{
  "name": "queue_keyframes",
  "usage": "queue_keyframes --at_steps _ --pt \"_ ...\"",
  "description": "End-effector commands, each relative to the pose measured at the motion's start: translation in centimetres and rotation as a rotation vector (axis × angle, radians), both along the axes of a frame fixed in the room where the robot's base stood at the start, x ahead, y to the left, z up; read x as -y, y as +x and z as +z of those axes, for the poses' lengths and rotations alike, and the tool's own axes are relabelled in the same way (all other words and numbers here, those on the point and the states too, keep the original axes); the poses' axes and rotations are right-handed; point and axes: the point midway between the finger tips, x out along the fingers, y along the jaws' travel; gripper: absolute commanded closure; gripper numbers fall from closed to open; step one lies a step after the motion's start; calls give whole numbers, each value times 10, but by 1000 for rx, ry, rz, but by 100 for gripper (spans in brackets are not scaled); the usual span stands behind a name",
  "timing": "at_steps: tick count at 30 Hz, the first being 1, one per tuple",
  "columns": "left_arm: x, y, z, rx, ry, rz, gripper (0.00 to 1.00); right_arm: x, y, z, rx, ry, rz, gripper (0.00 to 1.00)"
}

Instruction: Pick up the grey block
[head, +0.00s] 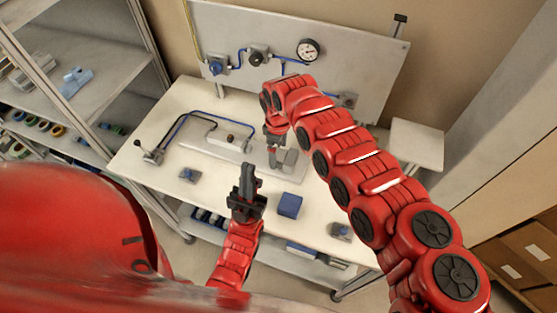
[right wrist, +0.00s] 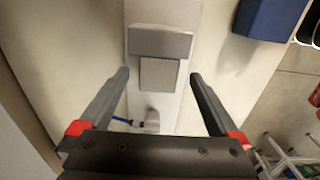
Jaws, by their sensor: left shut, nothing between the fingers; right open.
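The grey block (head: 289,157) stands on a pale plate on the white table, beside my right gripper (head: 274,150), which partly blocks the view there. In the right wrist view a grey square face (right wrist: 160,76) with a wider grey band above it lies between the fingers of my right gripper (right wrist: 159,78). I cannot tell whether these are one piece or two. The right gripper is open, with gaps on both sides of the square face. My left gripper (head: 248,180) is shut and empty, in front of the plate with its fingers pointing away from me.
A blue block (head: 290,205) sits near the table's front edge; it also shows in the right wrist view (right wrist: 268,16). A lever device (head: 148,152) and blue tubing stand at the left. A panel with a gauge (head: 308,50) rises behind. Shelves (head: 75,45) stand left.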

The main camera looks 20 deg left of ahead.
Motion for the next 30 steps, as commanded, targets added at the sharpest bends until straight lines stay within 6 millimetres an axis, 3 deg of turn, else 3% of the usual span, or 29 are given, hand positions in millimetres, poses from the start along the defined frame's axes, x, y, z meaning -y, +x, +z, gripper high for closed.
queue_keyframes --at_steps 1,4,12,28,30 --pt "0 0 -13 0 0 0 100 0 0 -16 -1 -1 -1 3" --pt "0 0 -20 0 0 0 100 0 0 -29 -1 -1 -1 3" --pt "0 0 -19 0 0 0 100 0 1 -30 0 0 -1 4" --pt "0 0 -19 0 0 0 100 1 1 -31 0 -1 -2 100" --pt "0 0 -19 0 0 0 100 1 1 -30 0 -1 -2 100"
